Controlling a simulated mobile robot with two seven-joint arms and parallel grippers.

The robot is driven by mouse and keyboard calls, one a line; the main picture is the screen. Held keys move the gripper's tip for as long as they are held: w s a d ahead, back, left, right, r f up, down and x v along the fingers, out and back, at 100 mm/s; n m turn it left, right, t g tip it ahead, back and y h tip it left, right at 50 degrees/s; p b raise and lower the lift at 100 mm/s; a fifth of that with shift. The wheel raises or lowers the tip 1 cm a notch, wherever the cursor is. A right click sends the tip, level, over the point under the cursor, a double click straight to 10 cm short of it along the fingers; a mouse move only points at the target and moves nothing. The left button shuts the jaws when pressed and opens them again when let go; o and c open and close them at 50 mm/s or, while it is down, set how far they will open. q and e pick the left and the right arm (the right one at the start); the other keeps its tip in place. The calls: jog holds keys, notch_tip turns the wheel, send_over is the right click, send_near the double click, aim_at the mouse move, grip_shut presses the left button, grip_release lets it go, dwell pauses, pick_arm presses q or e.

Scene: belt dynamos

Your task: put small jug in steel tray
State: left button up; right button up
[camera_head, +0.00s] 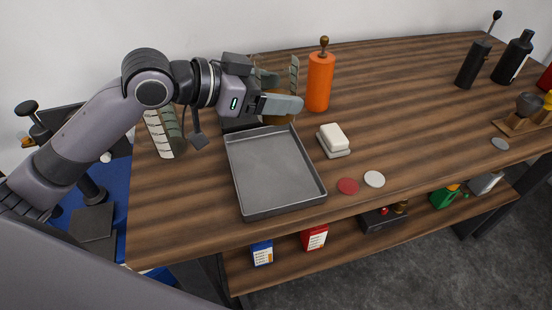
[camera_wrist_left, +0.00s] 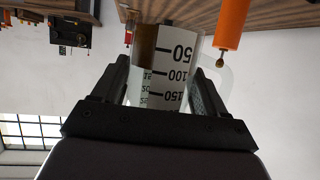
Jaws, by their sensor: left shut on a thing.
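The steel tray (camera_head: 275,170) is a shallow grey rectangular pan lying empty on the near left part of the wooden table. My left gripper (camera_head: 284,101) is above the tray's far edge. It is shut on the small jug (camera_wrist_left: 178,68), which is clear with black scale marks and sits between both fingers in the left wrist view. In the head view the jug is mostly hidden by the gripper. My right gripper is not in view.
An orange mill (camera_head: 320,82) stands just right of my left gripper. A white soap block (camera_head: 334,137) on a dish, a red disc (camera_head: 347,186) and a pale disc (camera_head: 374,179) lie right of the tray. Dark bottles (camera_head: 512,58) stand far right. The middle table is clear.

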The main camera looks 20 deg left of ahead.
pick_arm(q)
notch_tip(320, 180, down, 16)
jog(key=shift+r+b, duration=0.2)
jog(key=shift+b, duration=0.1)
jog(key=shift+f, duration=0.1)
jog(key=o, duration=1.4)
jog(key=shift+c, duration=0.2)
